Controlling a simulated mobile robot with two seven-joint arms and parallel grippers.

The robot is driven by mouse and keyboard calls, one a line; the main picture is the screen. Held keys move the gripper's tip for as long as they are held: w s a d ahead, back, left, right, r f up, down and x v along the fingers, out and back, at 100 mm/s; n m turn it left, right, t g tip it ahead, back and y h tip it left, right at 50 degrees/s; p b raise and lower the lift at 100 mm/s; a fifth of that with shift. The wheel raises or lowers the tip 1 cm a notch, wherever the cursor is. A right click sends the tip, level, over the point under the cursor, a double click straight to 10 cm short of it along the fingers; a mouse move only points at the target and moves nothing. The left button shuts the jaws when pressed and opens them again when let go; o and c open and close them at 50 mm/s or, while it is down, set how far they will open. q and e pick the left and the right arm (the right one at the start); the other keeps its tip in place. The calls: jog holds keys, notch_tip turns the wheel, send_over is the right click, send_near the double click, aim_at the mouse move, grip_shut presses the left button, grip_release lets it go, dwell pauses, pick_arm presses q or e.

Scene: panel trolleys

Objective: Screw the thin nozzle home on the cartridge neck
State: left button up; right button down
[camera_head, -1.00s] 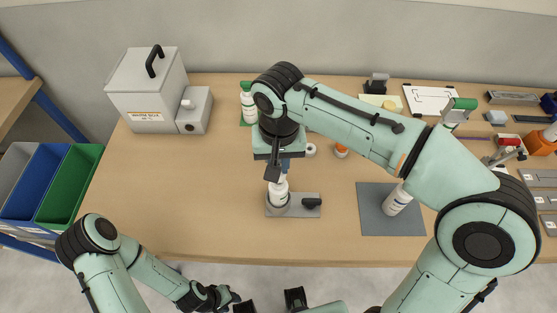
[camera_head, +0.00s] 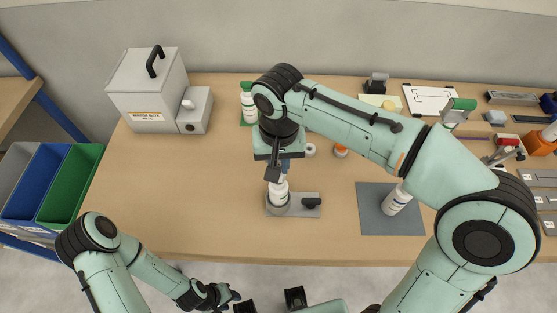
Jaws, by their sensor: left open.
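The white cartridge (camera_head: 279,187) stands upright in a grey holder (camera_head: 300,212) with a black knob, near the middle of the table. My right gripper (camera_head: 273,172) points down directly over the cartridge's neck. Its dark finger hides the neck, and I cannot tell whether it is closed. The thin nozzle is not clearly visible; a small blue piece (camera_head: 286,164) shows beside the finger. My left gripper (camera_head: 236,297) is open and empty, low in front of the table's front edge, away from the cartridge.
A second white bottle (camera_head: 397,201) is on a grey mat (camera_head: 375,222) at right. A green-capped bottle (camera_head: 249,106) stands behind my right wrist. A grey warm box (camera_head: 145,90) is at back left, coloured bins (camera_head: 72,185) at far left. The table's left front is clear.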

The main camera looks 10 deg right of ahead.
pick_arm(q)
jog(key=shift+s+f+b, duration=0.4)
jog(key=shift+f+b, duration=0.25)
jog(key=shift+f, duration=0.05)
pick_arm(e)
jog(key=shift+f, duration=1.05)
jog(key=m, duration=2.4)
jog(key=shift+f+m+b, duration=0.25)
jog(key=shift+m+b, duration=0.45)
jog(key=shift+b, duration=0.35)
jog(key=shift+r+m+b, duration=0.15)
jog(key=shift+m+b, duration=0.15)
jog(key=shift+b, duration=0.5)
pick_arm(q)
jog(key=f, duration=0.1)
jog(key=s+f, duration=0.1)
jog(key=f, duration=0.2)
jog(key=shift+s, duration=0.25)
